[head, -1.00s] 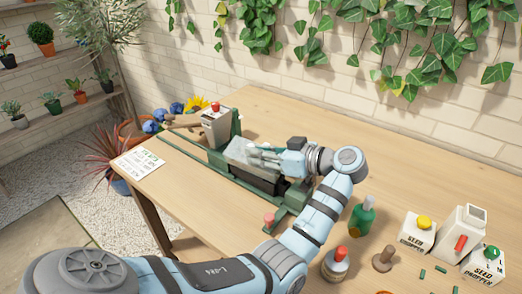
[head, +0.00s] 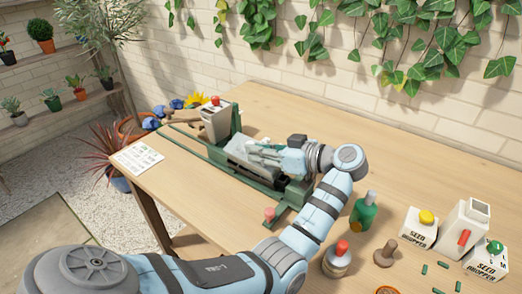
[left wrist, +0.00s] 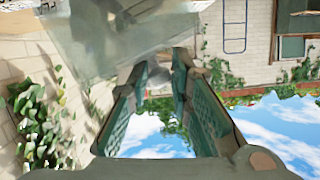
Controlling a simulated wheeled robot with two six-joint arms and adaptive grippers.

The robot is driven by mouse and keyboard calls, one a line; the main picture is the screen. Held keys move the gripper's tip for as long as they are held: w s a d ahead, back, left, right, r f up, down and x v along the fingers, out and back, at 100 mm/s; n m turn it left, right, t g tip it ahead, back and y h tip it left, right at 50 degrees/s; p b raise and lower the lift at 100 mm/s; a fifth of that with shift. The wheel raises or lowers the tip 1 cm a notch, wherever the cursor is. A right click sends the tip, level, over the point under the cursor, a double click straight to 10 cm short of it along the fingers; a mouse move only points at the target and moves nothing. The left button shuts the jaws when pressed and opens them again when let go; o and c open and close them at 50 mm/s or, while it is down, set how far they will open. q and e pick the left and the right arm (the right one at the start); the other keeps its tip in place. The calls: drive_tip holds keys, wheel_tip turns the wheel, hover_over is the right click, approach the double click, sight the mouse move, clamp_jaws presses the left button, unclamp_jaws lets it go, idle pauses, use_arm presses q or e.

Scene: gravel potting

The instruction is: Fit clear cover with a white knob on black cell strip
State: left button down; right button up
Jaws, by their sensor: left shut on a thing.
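The clear cover (head: 240,153) shows as a grey see-through box above the green bench fixture and looks tilted in the head view. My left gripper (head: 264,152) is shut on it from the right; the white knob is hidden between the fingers. The cover (left wrist: 115,38) also fills the top of the left wrist view, beyond the closed fingertips (left wrist: 158,72). The black cell strip (head: 262,181) lies in the green fixture under the cover and is mostly hidden by the cover and gripper. I cannot tell whether cover and strip touch. My right gripper is out of view.
A grey box with a red knob (head: 216,121) stands at the fixture's far end. A printed card (head: 138,159) lies at the table's left edge. The table's back is clear.

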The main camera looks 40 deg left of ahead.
use_arm(q)
drive_tip(key=shift+d+f, duration=0.1)
drive_tip(key=shift+f, duration=0.1)
drive_tip(key=shift+s+f, duration=0.2)
drive_tip(key=shift+f, duration=0.15)
drive_tip(key=shift+w, duration=0.1)
idle(0.4)
drive_tip(key=shift+w+f+b, duration=0.15)
drive_tip(key=shift+w+b, duration=0.2)
drive_tip(key=shift+b, duration=0.5)
drive_tip(key=c, duration=1.4)
unclamp_jaws()
drive_tip(key=shift+o, duration=0.4)
